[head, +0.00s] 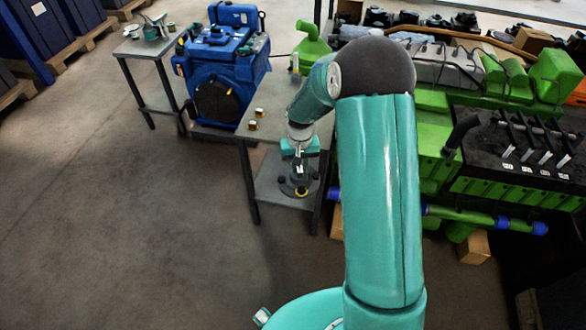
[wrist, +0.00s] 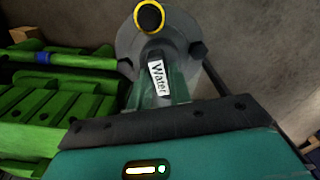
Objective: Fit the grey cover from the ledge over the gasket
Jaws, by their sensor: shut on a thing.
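The grey cover (wrist: 185,45) is in my gripper. It is a round grey flange with dark bolt heads, a yellow-ringed opening and a white tag reading "Water". In the head view the cover (head: 288,189) hangs below my gripper (head: 300,171), in front of the grey table's lower shelf. My gripper is shut on its narrow upper part; the fingertips are partly hidden. I cannot make out the gasket or tell which surface is the ledge.
The grey table (head: 276,118) carries two small brass-coloured parts. A blue engine (head: 222,75) stands behind left, beside a smaller table (head: 150,45). A big green engine (head: 430,135) fills the right. The floor at left is clear.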

